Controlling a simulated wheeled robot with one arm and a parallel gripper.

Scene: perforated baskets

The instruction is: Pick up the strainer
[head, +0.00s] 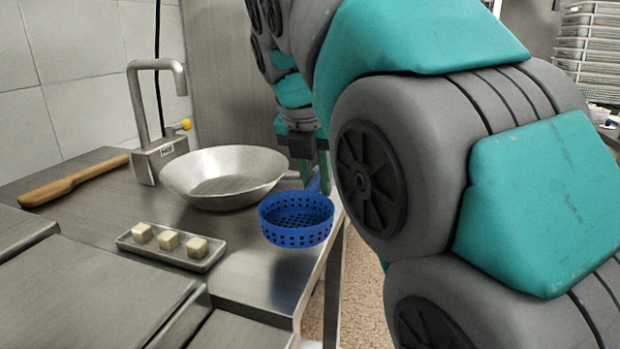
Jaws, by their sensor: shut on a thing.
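The strainer (296,236) is a round blue perforated basket near the right edge of the metal counter, its open top facing up. A bit of blue behind its rim, between my fingers, looks like its handle. My gripper (315,180) is just behind the basket, pointing down, with its dark green fingers shut on the strainer at that blue part. The grip itself is small and partly hidden. I cannot tell whether the basket touches the counter or hangs just above it.
A wide metal bowl (215,193) stands close to the strainer's left. A small tray (140,250) with pale cubes lies at the front. The counter's right edge drops to the floor.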

